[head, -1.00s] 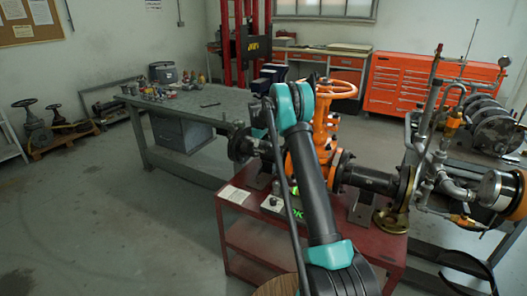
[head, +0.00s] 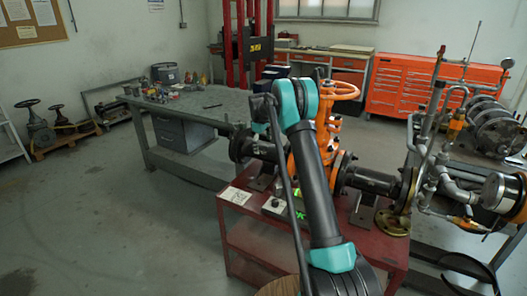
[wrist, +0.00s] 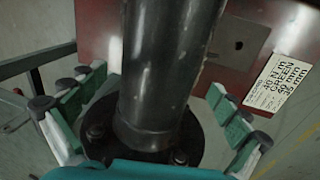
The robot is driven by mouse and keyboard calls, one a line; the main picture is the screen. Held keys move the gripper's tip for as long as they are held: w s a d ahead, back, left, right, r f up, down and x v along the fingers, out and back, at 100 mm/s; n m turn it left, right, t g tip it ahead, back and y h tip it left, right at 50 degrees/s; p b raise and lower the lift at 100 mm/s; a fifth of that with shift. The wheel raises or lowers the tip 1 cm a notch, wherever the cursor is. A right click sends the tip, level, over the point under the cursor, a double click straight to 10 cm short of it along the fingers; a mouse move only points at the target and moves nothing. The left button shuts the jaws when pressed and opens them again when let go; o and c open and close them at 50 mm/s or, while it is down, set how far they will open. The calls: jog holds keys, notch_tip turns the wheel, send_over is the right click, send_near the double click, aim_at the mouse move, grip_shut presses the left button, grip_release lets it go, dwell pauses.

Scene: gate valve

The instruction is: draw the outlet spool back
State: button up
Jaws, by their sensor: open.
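The orange gate valve (head: 328,130) stands on a red bench, partly hidden behind my arm. A dark flanged spool (head: 262,151) runs out from its left side. In the wrist view a dark pipe spool (wrist: 165,65), which looks like this left one, crosses between my fingers, with its round bolted flange (wrist: 100,132) at the lower end. My gripper (wrist: 155,105) is open, with fingers on both sides of the pipe and apart from it. In the head view the gripper is hidden or too small to make out.
A printed card (head: 235,196) lies on the red bench (head: 250,240). A grey worktable (head: 215,105) stands behind on the left.

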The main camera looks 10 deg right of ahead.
jog(key=r, duration=0.2)
jog(key=s+r, duration=0.1)
jog(key=r, duration=0.2)
jog(key=a+r, duration=0.1)
jog(key=r, duration=0.2)
jog(key=shift+s, duration=0.15)
jog(key=shift+s, duration=0.1)
jog(key=s+d+r+m+t, duration=0.1)
jog(key=s+d+m, duration=0.2)
jog(key=s, duration=0.9)
jog(key=s+d+r+m, duration=0.1)
jog(key=s+d+m, duration=0.1)
jog(key=s, duration=1)
jog(key=s+d+f+m, duration=0.1)
jog(key=s+f+m, duration=0.2)
jog(key=s, duration=1.2)
jog(key=s+f+m+t+y, duration=0.1)
jog(key=s+f, duration=0.6)
jog(key=s, duration=0.8)
jog(key=shift+s+d+m, duration=0.3)
jog(key=shift+d+m, duration=0.1)
jog(key=shift+m, duration=0.5)
